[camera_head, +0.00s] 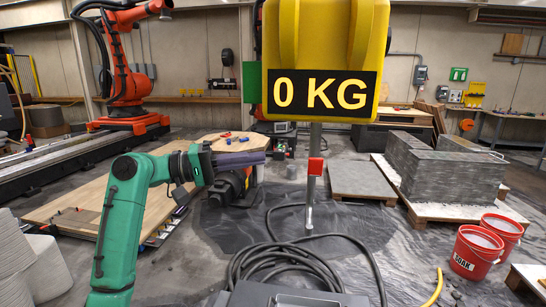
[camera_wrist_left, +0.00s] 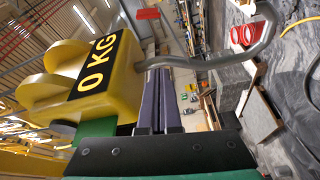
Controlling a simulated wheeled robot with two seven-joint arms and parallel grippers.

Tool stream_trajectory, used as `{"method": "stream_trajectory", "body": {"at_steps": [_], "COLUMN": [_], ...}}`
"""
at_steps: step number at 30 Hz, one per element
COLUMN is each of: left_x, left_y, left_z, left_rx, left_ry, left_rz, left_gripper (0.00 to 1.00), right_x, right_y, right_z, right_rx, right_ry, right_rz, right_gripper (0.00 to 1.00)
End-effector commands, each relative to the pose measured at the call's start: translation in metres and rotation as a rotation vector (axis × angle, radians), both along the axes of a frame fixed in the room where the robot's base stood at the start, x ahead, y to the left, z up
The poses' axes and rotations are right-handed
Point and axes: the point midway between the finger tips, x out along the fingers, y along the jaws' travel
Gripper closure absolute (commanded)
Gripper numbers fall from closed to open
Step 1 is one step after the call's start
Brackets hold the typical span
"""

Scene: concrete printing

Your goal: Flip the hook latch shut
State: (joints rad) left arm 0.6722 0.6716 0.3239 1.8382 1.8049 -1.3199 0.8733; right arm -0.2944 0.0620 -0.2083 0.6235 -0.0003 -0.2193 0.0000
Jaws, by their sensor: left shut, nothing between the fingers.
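A yellow crane scale (camera_head: 325,35) reading 0 KG hangs at the top centre of the head view. A grey metal hook (camera_head: 312,195) hangs upright below it, with a red piece (camera_head: 316,166), apparently the latch, partway down. My left gripper (camera_head: 264,157) has dark purple fingers, shut and empty, pointing right toward the hook with a visible gap in the head view. In the left wrist view the shut fingers (camera_wrist_left: 158,74) appear just beside the hook's grey shank (camera_wrist_left: 195,62); the scale (camera_wrist_left: 100,80) is at left. The latch's exact position is unclear there. My right gripper is not in view.
A coil of black hose (camera_head: 285,262) lies on the floor below the hook. Grey concrete blocks (camera_head: 455,175) on a pallet and red buckets (camera_head: 474,252) stand at right. An orange robot arm (camera_head: 125,70) stands back left. The air around the hook looks clear.

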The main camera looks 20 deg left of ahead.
Motion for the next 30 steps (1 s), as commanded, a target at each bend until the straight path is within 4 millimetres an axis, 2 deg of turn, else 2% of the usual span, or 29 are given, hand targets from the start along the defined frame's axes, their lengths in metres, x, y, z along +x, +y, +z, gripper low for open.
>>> {"method": "stream_trajectory", "body": {"at_steps": [4, 10, 14, 17, 23, 28, 30], "left_x": [-0.004, -0.003, 0.0, 0.008, 0.031, 0.051, 0.04], "left_y": [0.001, 0.001, -0.004, -0.016, -0.053, -0.084, -0.087], "left_z": [0.01, 0.01, 0.012, 0.016, 0.023, 0.026, 0.019], "left_rx": [-0.025, -0.023, -0.023, -0.022, -0.024, -0.022, -0.02], "left_ry": [-0.007, -0.007, -0.007, -0.006, -0.006, -0.005, -0.004], "left_rz": [-0.013, -0.013, -0.013, -0.015, -0.016, -0.015, -0.013], "left_gripper": [1.0, 1.0, 1.0, 1.0, 1.0, 1.0, 1.0], "right_x": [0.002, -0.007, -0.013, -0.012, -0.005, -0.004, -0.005], "right_y": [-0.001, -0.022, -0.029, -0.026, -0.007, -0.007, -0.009], "right_z": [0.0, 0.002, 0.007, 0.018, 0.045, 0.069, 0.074], "right_rx": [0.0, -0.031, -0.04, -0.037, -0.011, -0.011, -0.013], "right_ry": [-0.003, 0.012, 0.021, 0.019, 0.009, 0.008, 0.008], "right_rz": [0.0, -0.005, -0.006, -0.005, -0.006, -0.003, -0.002], "right_gripper": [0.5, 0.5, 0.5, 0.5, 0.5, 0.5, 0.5]}}
